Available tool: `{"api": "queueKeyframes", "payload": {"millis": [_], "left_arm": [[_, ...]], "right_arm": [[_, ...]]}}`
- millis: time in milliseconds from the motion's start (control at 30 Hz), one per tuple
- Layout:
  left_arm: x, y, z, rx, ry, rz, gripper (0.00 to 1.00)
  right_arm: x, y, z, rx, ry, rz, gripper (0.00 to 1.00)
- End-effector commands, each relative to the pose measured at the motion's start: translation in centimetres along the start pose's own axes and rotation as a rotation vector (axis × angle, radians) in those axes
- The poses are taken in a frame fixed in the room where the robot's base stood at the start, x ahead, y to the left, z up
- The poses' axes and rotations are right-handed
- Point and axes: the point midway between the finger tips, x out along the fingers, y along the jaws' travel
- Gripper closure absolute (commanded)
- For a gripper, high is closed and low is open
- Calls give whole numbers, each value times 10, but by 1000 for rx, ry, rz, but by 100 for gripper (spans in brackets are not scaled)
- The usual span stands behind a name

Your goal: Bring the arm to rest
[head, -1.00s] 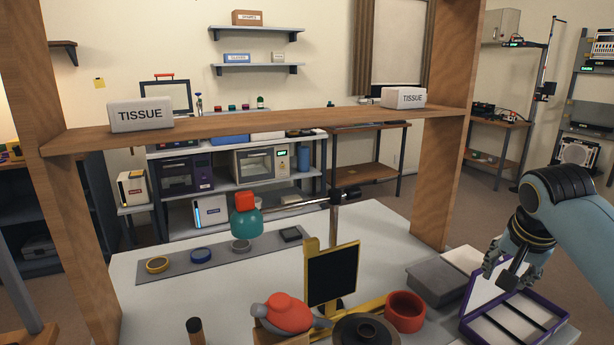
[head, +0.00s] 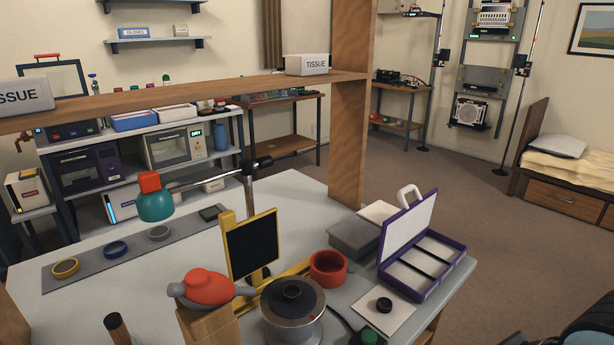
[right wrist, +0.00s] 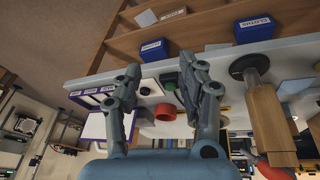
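My right gripper (right wrist: 162,67) shows in the right wrist view with its two fingers spread wide and nothing between them. The workbench lies beyond the fingers, with a red ring (right wrist: 165,112) seen between them; I cannot tell the exact distance. In the head view only a dark piece of my right arm shows in the bottom right corner, beside the bench, and its gripper is out of frame. My left gripper is in neither view.
The bench holds an open purple case (head: 424,290), a grey box (head: 352,238), a red ring (head: 328,266), a round metal pot (head: 292,322) and a small black part (head: 384,305) on a white square. A wooden post (head: 349,130) rises behind. Floor right of the bench is clear.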

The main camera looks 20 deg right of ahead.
Motion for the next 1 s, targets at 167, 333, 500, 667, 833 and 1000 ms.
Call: {"api": "queueKeyframes", "payload": {"millis": [167,333,500,667,833,1000], "left_arm": [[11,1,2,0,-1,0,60],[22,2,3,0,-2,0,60],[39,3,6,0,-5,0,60],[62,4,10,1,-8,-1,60],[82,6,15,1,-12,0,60],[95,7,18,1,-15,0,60]], "right_arm": [[57,-1,12,6,-23,-1,60],[120,-2,31,12,-47,-1,60],[207,-5,73,19,-83,-3,60],[306,-11,150,28,-133,-6,60],[377,-20,246,37,-180,-11,60],[404,-28,318,43,-212,-15,60]]}}
